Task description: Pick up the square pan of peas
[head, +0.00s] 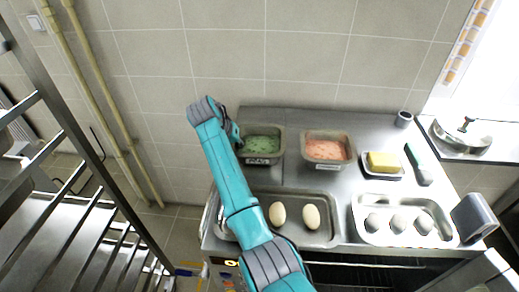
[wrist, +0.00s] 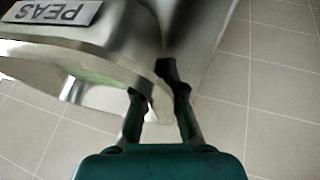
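The square pan of peas (head: 262,158) stands on the steel counter near the wall, with green peas inside and a label on its front. In the wrist view the pan (wrist: 100,50) fills the upper left, with its PEAS label upside down. My gripper (head: 236,134) is at the pan's left side in the head view, partly hidden by my arm. In the wrist view my gripper's fingers (wrist: 153,82) stand apart, with the pan's rim between them. I see no clear contact with both fingers.
A pan of pink food (head: 327,150) stands to the right, then a yellow block on a dish (head: 383,174). Trays with eggs (head: 327,236) and grey round items (head: 446,232) lie in front. A metal rack (head: 70,190) stands at left. Tiled wall is behind.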

